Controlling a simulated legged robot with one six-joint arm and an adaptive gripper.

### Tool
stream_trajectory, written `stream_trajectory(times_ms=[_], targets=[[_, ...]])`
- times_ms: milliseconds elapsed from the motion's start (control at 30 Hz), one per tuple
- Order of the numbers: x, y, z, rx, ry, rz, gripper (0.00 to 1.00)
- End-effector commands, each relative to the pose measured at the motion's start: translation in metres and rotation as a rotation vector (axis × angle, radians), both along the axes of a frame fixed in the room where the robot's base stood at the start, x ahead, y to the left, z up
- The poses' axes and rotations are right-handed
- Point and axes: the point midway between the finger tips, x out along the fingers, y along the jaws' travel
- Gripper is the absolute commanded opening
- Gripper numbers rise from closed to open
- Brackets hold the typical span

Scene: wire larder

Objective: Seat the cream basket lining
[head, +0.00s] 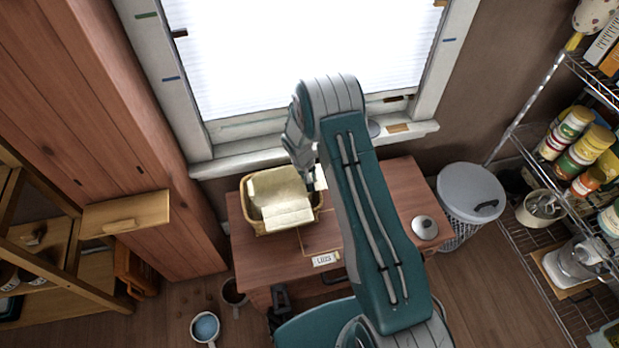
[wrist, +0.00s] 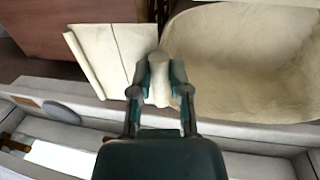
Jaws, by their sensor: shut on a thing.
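The wicker basket (head: 262,227) stands on the wooden table below the window. The cream lining (head: 280,192) lies in it, with a paler part toward the front rim. In the wrist view the lining (wrist: 240,50) spreads as a hollow on the right. My gripper (head: 311,186) is at the basket's right side, partly hidden by my arm. In the wrist view my gripper (wrist: 160,82) is shut on a cream piece of the lining at its edge. A flat cream panel (wrist: 115,52) with a dark line lies left of the fingers; I cannot tell whether it joins the lining.
The table (head: 262,258) carries a white label card (head: 325,259) and a round metal lid (head: 425,227). The window sill (head: 240,160) runs close behind the basket. A lidded bin (head: 470,193) and wire shelves (head: 530,160) stand right. A mug (head: 205,327) is on the floor.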

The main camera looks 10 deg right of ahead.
Motion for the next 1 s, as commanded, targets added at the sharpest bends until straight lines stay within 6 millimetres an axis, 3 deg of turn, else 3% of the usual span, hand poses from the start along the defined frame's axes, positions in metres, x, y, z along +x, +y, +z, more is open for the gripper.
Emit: stream_trajectory(times_ms=[1000], targets=[[0.000,0.003,-0.011,0.006,-0.002,0.001,0.00]])
